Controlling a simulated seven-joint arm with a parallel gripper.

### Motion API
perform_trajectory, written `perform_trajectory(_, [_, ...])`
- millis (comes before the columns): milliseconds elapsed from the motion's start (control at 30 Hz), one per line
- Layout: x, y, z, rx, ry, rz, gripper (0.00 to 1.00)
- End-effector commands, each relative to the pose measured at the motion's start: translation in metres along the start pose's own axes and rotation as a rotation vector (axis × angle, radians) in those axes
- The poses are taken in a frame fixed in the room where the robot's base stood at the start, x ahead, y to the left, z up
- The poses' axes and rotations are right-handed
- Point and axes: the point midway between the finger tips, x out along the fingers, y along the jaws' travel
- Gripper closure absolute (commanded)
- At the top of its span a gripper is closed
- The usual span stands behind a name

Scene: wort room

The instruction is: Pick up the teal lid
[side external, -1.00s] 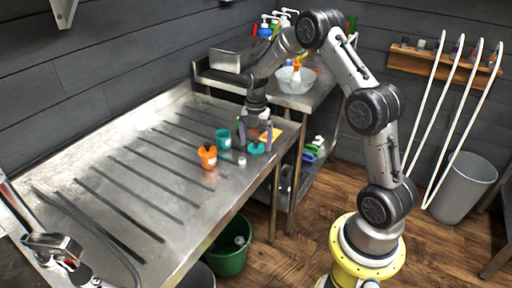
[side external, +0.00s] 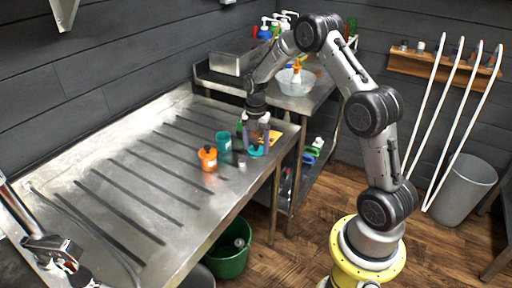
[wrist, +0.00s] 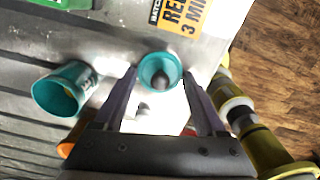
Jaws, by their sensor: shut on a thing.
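The teal lid (side external: 256,152) is at the right side of the steel drainboard, near its edge. In the wrist view the lid (wrist: 147,67) shows as a round teal ring with a dark knob in its middle. My gripper (side external: 256,146) points down over it, and in the wrist view the gripper's fingers (wrist: 160,76) lie on either side of it, shut on it. I cannot tell whether the lid is clear of the surface. A teal jar (side external: 223,142) stands just left of the lid, and it also shows in the wrist view (wrist: 45,93).
An orange jar (side external: 208,158) stands left of the teal jar. A small grey piece (side external: 242,163) lies in front of the lid. A yellow printed card (side external: 275,137) lies behind it. A green bucket (side external: 228,262) is on the floor below. The drainboard's left part (side external: 115,165) is clear.

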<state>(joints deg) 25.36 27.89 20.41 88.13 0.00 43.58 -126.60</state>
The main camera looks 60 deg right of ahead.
Motion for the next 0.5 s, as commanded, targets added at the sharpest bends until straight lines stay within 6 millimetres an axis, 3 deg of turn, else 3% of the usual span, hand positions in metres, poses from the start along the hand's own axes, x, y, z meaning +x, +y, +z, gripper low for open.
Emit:
perform_trajectory(267, [-0.019,0.001,0.0,0.0,-0.002,0.003,0.79])
perform_trajectory(367, [-0.035,-0.001,-0.001,0.0,-0.003,0.003,0.79])
perform_trajectory(500, [-0.063,-0.02,-0.015,0.0,-0.004,0.005,0.79])
